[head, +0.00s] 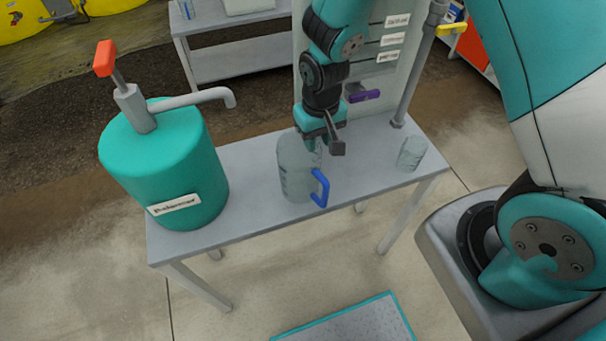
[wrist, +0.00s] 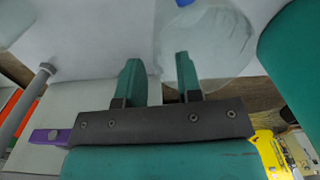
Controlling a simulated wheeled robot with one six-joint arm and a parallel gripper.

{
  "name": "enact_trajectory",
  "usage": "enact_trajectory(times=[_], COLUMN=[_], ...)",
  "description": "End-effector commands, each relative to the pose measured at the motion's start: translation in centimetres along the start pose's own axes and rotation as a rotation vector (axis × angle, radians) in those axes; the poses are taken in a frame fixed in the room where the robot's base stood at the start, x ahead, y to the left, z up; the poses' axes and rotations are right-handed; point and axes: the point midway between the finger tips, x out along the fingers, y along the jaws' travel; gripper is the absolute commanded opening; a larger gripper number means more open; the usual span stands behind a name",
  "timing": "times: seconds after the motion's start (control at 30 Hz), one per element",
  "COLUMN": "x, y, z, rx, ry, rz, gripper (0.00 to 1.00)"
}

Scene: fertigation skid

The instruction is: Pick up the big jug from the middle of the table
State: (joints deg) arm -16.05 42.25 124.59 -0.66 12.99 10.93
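The big jug (head: 293,172) is clear, with a blue handle (head: 321,189) on its right, and stands upright on the middle of the grey table (head: 250,225). My gripper (head: 325,143) is just above and behind the jug's top, partly covering its rim. In the wrist view my gripper (wrist: 159,68) has its two fingers apart, with a gap between them. The jug (wrist: 215,35) fills the upper middle there, and the right finger overlaps its near edge. I cannot tell whether a finger touches the jug or reaches inside it.
A teal tank with a pump (head: 165,165) stands at the table's left end. A small clear beaker (head: 411,154) is at the right end. A grey pipe (head: 408,85) and a pale panel with a purple lever (head: 364,96) rise behind the table.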

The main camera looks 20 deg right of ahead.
Motion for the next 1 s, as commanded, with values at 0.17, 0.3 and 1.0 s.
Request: enact_trajectory(times=[0.17,0.3,1.0], x=[2.2,3.9,4.5], y=[0.7,0.6,0.6], z=[0.1,0.0,-0.1], rx=[0.000,-0.001,0.000], ry=[-0.006,-0.003,0.000], rz=[0.001,0.000,0.000], gripper=[0.33,0.33,0.00])
